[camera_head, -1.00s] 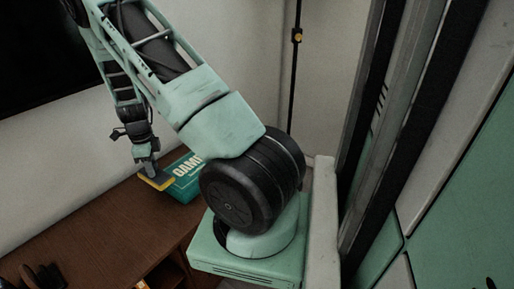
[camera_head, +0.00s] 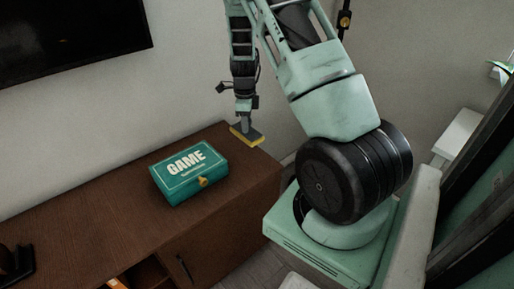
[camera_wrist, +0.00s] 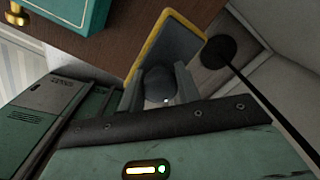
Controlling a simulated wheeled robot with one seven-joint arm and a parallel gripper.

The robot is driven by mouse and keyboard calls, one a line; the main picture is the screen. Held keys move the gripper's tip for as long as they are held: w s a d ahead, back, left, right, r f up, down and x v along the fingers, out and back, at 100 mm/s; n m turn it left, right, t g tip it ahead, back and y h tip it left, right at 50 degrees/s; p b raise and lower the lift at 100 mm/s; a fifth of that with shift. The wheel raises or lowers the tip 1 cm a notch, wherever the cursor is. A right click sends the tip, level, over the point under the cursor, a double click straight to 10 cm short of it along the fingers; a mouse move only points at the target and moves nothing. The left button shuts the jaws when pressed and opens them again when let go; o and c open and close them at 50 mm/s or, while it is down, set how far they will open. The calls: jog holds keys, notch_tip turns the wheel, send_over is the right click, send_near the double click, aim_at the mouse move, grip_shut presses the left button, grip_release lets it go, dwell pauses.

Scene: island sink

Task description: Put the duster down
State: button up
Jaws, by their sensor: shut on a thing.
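The duster (camera_head: 247,136) is a flat block with a grey face and a yellow layer. My gripper (camera_head: 243,117) is shut on it, at the far right end of the brown wooden cabinet (camera_head: 110,222). I cannot tell whether the duster touches the cabinet top. In the wrist view the duster (camera_wrist: 172,48) is held at the fingertips (camera_wrist: 158,88), with a dark round knob between them. There it overlaps the cabinet's edge, with floor showing past it.
A teal GAME box (camera_head: 188,172) with a yellow clasp lies on the cabinet, left of the duster. A black screen (camera_head: 70,35) hangs on the wall behind. A dark object (camera_head: 15,262) is at the cabinet's left end. Bare cabinet top lies between them.

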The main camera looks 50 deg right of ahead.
notch_tip(320, 180, down, 9)
jog(key=shift+r, duration=0.1)
dwell(0.3)
jog(key=shift+b, duration=0.3)
jog(key=o, duration=1.1)
